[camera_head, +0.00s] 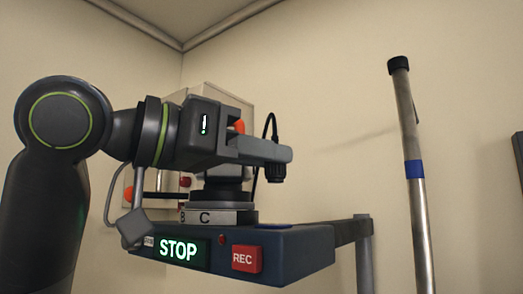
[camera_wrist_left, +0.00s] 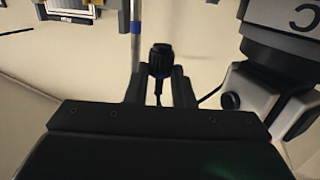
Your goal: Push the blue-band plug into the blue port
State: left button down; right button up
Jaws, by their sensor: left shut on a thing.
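My left gripper (camera_head: 279,153) is shut on a dark plug (camera_head: 278,174), which points down from the fingertips with a black cable looping behind it. In the left wrist view the plug (camera_wrist_left: 160,62) sits between the two fingers of the gripper (camera_wrist_left: 158,82). A blue band on it is hard to make out. The plug is in the air above the right part of a dark blue box (camera_head: 300,250). My right gripper is not in view.
A grey ring marked C (camera_head: 205,217) with a black round part (camera_head: 222,193) on it stands on the box, left of the plug. The box front has a STOP display (camera_head: 178,249) and a red REC button (camera_head: 247,259). A pole (camera_head: 406,120) with a blue band stands at right.

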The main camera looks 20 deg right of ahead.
aim_at(258, 229)
pick_arm(q)
notch_tip(258, 229, down, 2)
jog(key=shift+a+f+b, duration=0.1)
jog(key=shift+f+b, duration=0.05)
jog(key=shift+b, duration=0.5)
jog(key=shift+f+b, duration=0.45)
jog(key=shift+f, duration=0.25)
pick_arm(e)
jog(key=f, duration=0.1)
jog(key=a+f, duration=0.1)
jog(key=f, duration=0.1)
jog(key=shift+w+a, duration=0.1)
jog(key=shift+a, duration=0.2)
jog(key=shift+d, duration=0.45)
pick_arm(q)
jog(key=shift+a, duration=0.1)
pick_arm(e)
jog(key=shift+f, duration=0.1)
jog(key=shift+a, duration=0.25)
pick_arm(q)
jog(key=shift+f+b, duration=0.6)
jog(key=shift+b, duration=0.2)
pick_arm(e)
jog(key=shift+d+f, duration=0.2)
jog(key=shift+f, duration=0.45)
